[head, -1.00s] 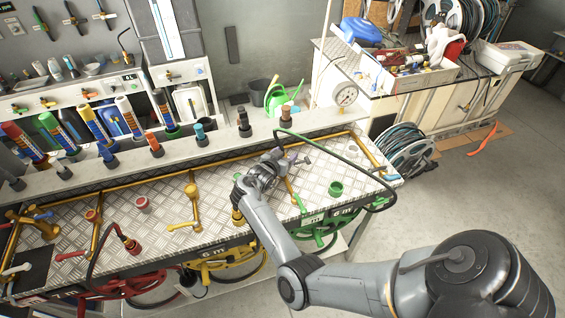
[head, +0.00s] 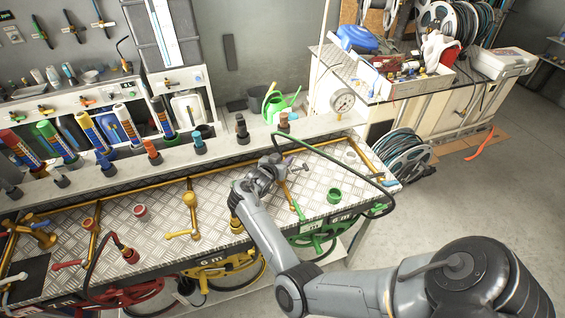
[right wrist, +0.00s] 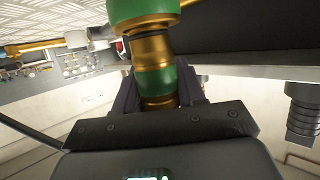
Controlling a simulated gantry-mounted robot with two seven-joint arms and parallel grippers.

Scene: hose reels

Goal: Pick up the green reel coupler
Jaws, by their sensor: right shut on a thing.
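The green reel coupler, with green and brass bands, stands between the fingers of my right gripper in the right wrist view (right wrist: 155,80). My right gripper (head: 270,168) is shut on it, just above the metal bench top. In the head view the gripper largely hides the coupler. A dark green hose (head: 345,163) arcs from near the gripper to the right end of the bench. The green reel (head: 318,241) hangs under the bench's right front. My left gripper is not in view.
A green cup (head: 334,196) stands on the bench (head: 158,228) right of the gripper. A yellow valve stand (head: 191,212) and a red coupler (head: 130,254) are to the left. Several upright nozzles line the back shelf. A pressure gauge (head: 343,101) stands behind.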

